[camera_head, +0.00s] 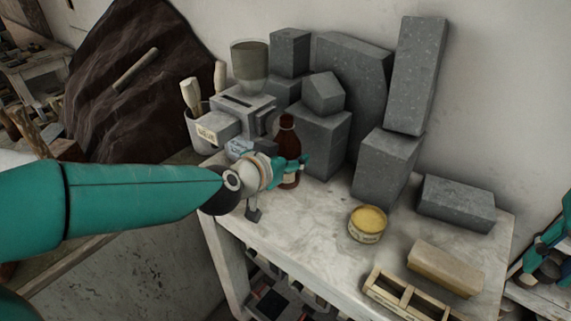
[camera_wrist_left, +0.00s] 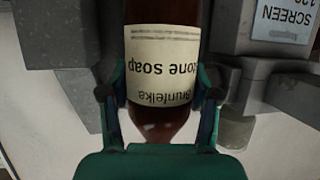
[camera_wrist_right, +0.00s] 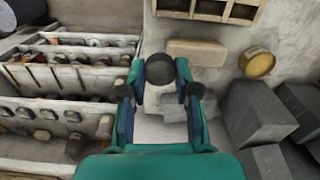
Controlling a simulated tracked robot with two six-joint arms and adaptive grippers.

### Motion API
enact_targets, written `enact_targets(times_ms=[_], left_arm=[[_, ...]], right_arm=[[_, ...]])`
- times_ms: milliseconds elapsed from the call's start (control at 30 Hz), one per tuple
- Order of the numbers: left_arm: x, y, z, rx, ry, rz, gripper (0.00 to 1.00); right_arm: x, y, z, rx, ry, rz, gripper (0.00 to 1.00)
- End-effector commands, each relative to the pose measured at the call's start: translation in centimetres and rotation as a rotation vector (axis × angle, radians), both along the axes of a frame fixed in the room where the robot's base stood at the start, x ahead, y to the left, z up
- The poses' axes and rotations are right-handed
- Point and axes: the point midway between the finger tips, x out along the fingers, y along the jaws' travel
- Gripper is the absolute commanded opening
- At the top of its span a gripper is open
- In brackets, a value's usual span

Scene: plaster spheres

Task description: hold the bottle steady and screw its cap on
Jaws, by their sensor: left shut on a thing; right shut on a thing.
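The brown bottle (camera_head: 287,143) stands upright near the back of the pale table. In the left wrist view the bottle (camera_wrist_left: 160,120) shows a cream label reading "stone soap", upside down. My left gripper (camera_head: 288,173) is shut on the bottle's body, with one finger on each side in the left wrist view (camera_wrist_left: 160,95). The bottle's mouth is hidden there and too small to judge in the head view. My right gripper (camera_wrist_right: 160,76) is shut on a dark round cap (camera_wrist_right: 160,69), away from the bottle. Part of my right arm shows at the head view's right edge.
Grey stone blocks (camera_head: 385,165) stand behind and right of the bottle. A grey machine (camera_head: 240,105) and a pot of tools are left of it. A yellow-topped tin (camera_head: 368,222), a tan block (camera_head: 445,267) and a wooden divided tray (camera_head: 400,297) lie on the right. The table's middle is clear.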

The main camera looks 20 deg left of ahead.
Motion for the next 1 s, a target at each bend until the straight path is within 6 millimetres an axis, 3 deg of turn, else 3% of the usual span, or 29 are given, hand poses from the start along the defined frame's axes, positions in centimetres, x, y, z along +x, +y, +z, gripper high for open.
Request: enact_targets(times_ms=[33,100,467,500,833,1000], left_arm=[[0.03,-0.01,1.06,-0.001,-0.003,0.0,0.01],[0.02,-0.03,1.36,-0.001,-0.002,-0.001,0.01],[0.02,-0.03,1.36,0.001,-0.002,0.0,0.01],[0.02,-0.03,1.36,0.001,-0.002,0.0,0.57],[0.02,-0.02,1.36,0.001,-0.002,0.0,0.02],[0.02,-0.02,1.36,0.001,-0.002,0.0,0.0]], right_arm=[[0.0,0.0,0.72,0.0,0.0,0.0,0.21],[0.0,-0.01,0.89,0.0,0.0,0.0,0.21],[0.0,-0.01,0.84,0.0,0.0,0.0,0.21],[0.0,-0.01,0.84,0.0,0.0,0.0,0.21],[0.0,-0.01,0.84,0.0,0.0,0.0,0.21],[0.0,-0.01,0.84,0.0,0.0,0.0,0.21]])
